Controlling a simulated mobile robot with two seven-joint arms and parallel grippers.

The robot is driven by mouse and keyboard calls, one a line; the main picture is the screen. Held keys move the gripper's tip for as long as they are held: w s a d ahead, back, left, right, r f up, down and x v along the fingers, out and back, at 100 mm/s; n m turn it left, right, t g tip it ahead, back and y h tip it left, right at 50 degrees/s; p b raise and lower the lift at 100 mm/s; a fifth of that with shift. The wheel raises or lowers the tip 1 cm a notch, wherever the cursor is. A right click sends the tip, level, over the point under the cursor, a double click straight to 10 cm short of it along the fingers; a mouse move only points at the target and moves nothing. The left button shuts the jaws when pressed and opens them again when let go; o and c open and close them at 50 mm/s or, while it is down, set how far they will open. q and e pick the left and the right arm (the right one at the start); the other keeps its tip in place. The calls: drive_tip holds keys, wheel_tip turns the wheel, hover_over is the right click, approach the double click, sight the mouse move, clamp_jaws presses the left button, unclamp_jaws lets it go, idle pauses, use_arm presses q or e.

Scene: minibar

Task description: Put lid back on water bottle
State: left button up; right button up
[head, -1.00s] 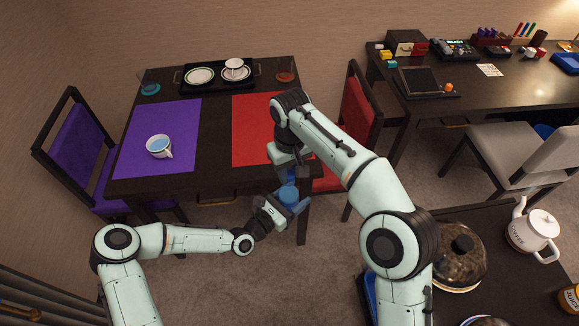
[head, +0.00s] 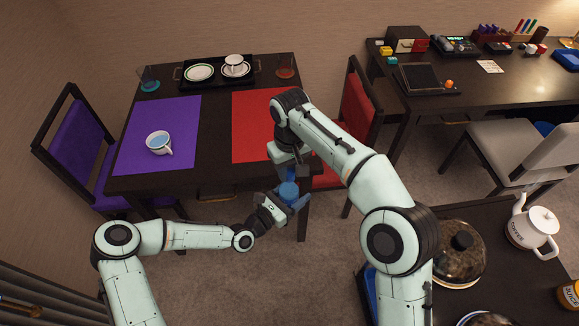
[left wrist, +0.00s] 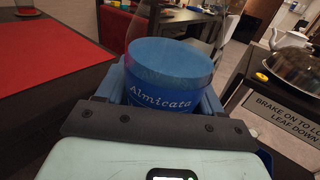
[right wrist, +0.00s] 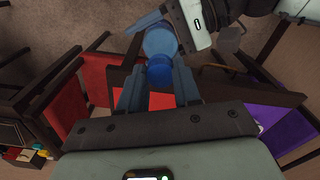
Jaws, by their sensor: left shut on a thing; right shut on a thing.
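The water bottle (head: 288,190) is blue and is held in my left gripper (head: 284,200), past the front right corner of the dining table. In the left wrist view the bottle (left wrist: 170,72) has a blue band reading "Almicata" and a clear part above it. My right gripper (right wrist: 159,80) is shut on a small blue lid (right wrist: 159,71). In the right wrist view the lid overlaps the larger blue round of the bottle (right wrist: 160,42). I cannot tell whether they touch. My right gripper (head: 293,173) is just above the bottle in the head view.
The dining table (head: 215,120) has purple and red mats, a cup and a tray. A red chair (head: 357,105) stands close behind my right arm. A counter with a domed lid (head: 456,254) and a coffee pot (head: 532,228) is at the right. Open carpet lies below my grippers.

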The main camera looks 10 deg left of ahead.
drive_tip(key=m, duration=0.5)
drive_tip(key=shift+a, duration=0.1)
drive_tip(key=m, duration=0.7)
drive_tip(key=shift+a+f, duration=0.1)
drive_tip(key=shift+a, duration=0.05)
drive_tip(key=m, duration=1)
drive_tip(key=shift+w+a, duration=0.1)
drive_tip(key=shift+w, duration=0.05)
drive_tip(key=m, duration=0.7)
drive_tip(key=shift+w, duration=0.1)
drive_tip(key=m, duration=0.7)
drive_tip(key=shift+f, duration=0.2)
drive_tip(key=shift+w+r+m, duration=0.1)
drive_tip(key=shift+m, duration=0.8)
drive_tip(key=o, duration=1)
